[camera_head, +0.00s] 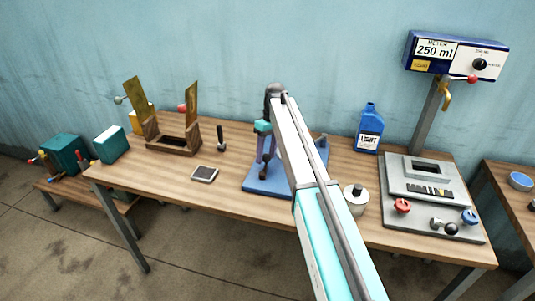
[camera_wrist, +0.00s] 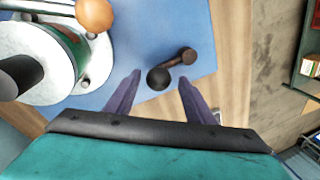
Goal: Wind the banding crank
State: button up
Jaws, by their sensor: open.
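A dark crank with a round knob (camera_wrist: 160,78) sits at the edge of a blue base plate (camera_wrist: 205,62) in the wrist view. My gripper (camera_wrist: 160,84) is open, its two purple fingers on either side of the knob, with nothing held. Whether the fingers touch the knob I cannot tell. A white-and-green drum (camera_wrist: 40,50) with an orange knob (camera_wrist: 95,15) stands on the plate to the left. In the head view my gripper (camera_head: 265,150) points down over the blue plate (camera_head: 258,186); my arm hides much of that fixture.
On the bench stand a wooden holder (camera_head: 172,148), a small dark-topped pad (camera_head: 204,174), a blue bottle (camera_head: 369,130), a white pot (camera_head: 356,200) and a grey meter station (camera_head: 420,215) with its own black-knobbed crank (camera_head: 446,227). The bench front left is clear.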

jog(key=shift+r, duration=0.1)
notch_tip(320, 180, up, 13)
jog(key=w+d, duration=0.1)
jog(key=d, duration=0.1)
jog(key=shift+w+r, duration=0.15)
jog(key=shift+w, duration=0.25)
dwell(0.4)
dwell(0.7)
